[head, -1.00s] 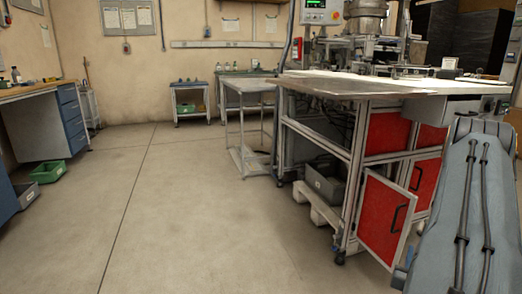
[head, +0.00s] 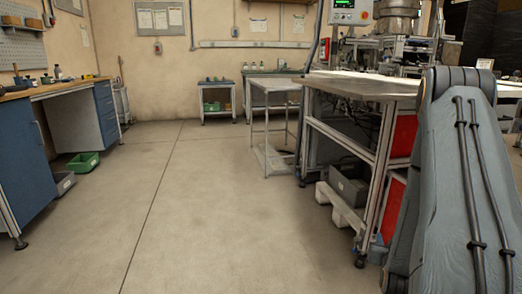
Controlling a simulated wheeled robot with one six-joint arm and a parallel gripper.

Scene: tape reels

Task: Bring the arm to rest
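My arm shows only as a grey link with two dark cables along it, at the right edge of the head view. It stands tall in front of the large workbench (head: 375,88) and covers part of the red panels (head: 404,136). My gripper is outside the head view, so its state does not show. No tape reel can be made out.
A small metal table (head: 272,84) stands left of the large workbench. A low side table (head: 217,84) is by the back wall. The middle floor (head: 185,215) is clear.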

